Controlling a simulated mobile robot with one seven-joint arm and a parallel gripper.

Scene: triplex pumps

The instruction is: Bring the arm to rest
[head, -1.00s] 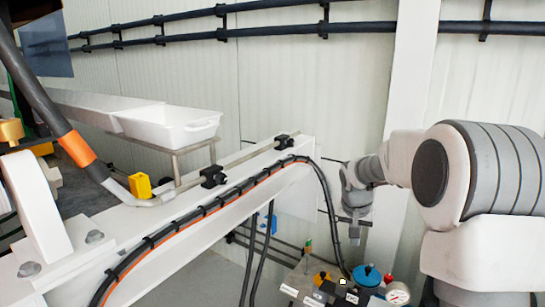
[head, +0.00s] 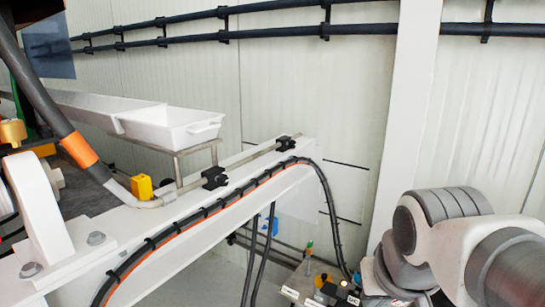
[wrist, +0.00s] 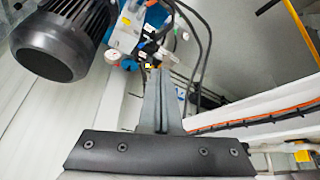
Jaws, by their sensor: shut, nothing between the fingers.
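My gripper (wrist: 160,76) shows in the wrist view with its two dark fingers together and nothing between them. It points toward a cluster of blue fittings, valves and cables beyond the fingertips. In the head view my grey and white arm is folded at the lower right, in front of the wall. My gripper itself is out of the head view.
A black motor (wrist: 62,42) is at upper left in the wrist view. A white beam (head: 200,225) with a black and orange cable crosses the head view. A white tray (head: 172,128) stands behind it. Black pipes (head: 275,30) run along the wall.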

